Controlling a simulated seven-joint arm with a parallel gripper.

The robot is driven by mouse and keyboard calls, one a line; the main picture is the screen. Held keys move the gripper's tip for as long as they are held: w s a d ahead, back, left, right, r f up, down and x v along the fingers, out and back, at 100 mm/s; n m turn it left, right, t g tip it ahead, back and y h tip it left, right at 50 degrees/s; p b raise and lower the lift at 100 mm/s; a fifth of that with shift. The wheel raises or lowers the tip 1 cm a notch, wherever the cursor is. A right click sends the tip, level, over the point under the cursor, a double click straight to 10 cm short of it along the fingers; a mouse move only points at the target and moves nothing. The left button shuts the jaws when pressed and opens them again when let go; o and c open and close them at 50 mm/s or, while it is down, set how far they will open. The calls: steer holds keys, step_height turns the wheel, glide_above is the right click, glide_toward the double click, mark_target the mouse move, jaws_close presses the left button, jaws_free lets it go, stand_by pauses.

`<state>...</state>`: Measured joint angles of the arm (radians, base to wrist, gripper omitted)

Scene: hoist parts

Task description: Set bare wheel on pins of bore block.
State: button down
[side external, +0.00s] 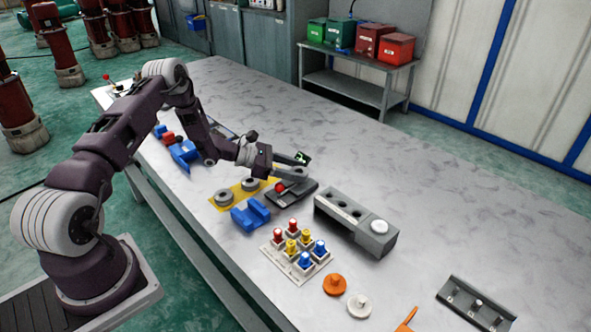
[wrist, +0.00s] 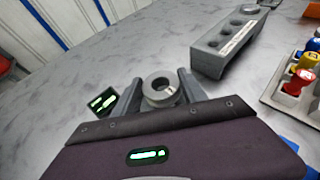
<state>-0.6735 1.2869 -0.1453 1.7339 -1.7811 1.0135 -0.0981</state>
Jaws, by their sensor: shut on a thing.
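The bare wheel is a grey ring with a central hole (wrist: 160,91). It sits between the two fingers of my gripper (wrist: 162,88), which is shut on it. In the side view my gripper (side external: 290,167) holds the wheel (side external: 291,174) above the table, over a dark flat device with a red knob (side external: 281,188). The bore block, a long grey block (side external: 352,231), stands to the right, apart from the wheel. Its top has several dark round holes and a white round piece at one end. In the wrist view the block (wrist: 222,62) lies ahead and right; pins cannot be made out.
Two grey rings (side external: 224,197) lie on a yellow mat. Blue cradle pieces (side external: 250,215) are near it. A tray of coloured pegs (side external: 295,265) stands in front of the block. Orange (side external: 334,285) and white discs lie further right. The table behind the block is clear.

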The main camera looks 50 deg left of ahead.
steer(key=shift+f, duration=0.65)
steer(key=c, duration=0.6)
jaws_free()
steer(key=shift+f, duration=0.15)
steer(key=shift+o, duration=0.2)
steer(key=shift+r, duration=3.6)
